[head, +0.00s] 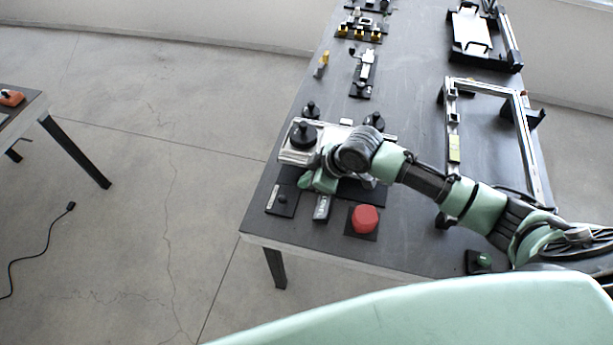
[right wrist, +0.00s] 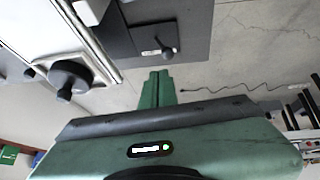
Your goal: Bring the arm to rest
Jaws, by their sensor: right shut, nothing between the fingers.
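My right arm reaches in from the right edge of the head view, low over the dark table (head: 410,105). Its green gripper (head: 306,182) is at the table's near left part, beside a silver block with a black knob (head: 303,134). In the right wrist view the two green fingers (right wrist: 158,82) are together with nothing between them. The silver block (right wrist: 90,40) and its black knob (right wrist: 72,78) show there at the left, apart from the fingertips. I cannot tell from these views whether the gripper touches anything. My left gripper does not show.
A small plate with a lever (head: 282,199) lies near the left edge. A metal frame (head: 452,135) stands at the right, behind the arm. Open floor (head: 150,180) lies left of the table.

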